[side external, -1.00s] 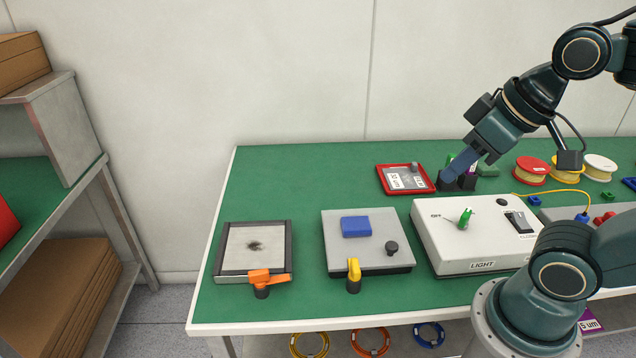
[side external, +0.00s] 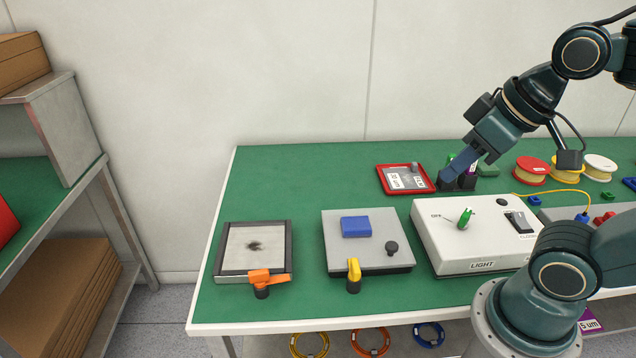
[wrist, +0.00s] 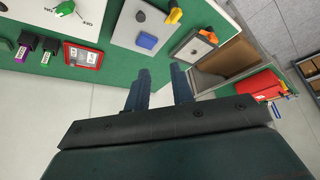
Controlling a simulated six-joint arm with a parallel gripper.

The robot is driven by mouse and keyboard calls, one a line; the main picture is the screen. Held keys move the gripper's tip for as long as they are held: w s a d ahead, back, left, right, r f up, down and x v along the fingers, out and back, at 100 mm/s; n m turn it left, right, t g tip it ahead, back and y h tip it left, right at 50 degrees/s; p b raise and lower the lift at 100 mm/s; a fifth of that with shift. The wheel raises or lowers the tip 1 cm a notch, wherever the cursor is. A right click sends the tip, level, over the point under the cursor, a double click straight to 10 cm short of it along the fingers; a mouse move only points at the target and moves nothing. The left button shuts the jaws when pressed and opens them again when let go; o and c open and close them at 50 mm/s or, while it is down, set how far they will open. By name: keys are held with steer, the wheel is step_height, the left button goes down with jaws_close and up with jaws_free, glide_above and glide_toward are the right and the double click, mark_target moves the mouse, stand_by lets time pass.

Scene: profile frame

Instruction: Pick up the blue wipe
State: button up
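The blue wipe (side external: 356,227) is a small blue block-like pad lying on a grey plate (side external: 340,256), towards the plate's back left. It also shows in the wrist view (wrist: 147,41), beyond my fingers. My gripper (side external: 452,174) is above the back of the bench, to the right of and behind the wipe, clearly apart from it. In the wrist view my two dark blue fingers (wrist: 161,72) are spread with nothing between them.
The plate carries a black knob (side external: 392,248) and a yellow lever (side external: 354,270). A framed panel (side external: 285,240) with an orange lever (side external: 266,279) lies left. A white light box (side external: 450,250) stands right. A red tray (side external: 381,178) and spools (side external: 532,170) lie behind.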

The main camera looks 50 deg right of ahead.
stand_by(0.3)
steer(key=o, duration=1.2)
steer(key=shift+o, duration=0.2)
steer(key=w+d+f+m+g+y, duration=0.1)
steer(key=w+d+f+m, duration=0.3)
steer(key=m, duration=0.9)
steer(key=w+d+f+m+g+y, duration=0.1)
steer(key=w+d+f+m, duration=0.4)
steer(key=w+f+m, duration=0.5)
steer(key=shift+w+f+m+y, duration=0.15)
steer(key=shift+w+m+y, duration=0.45)
steer(key=shift+w+m, duration=1.4)
steer(key=shift+d, duration=0.1)
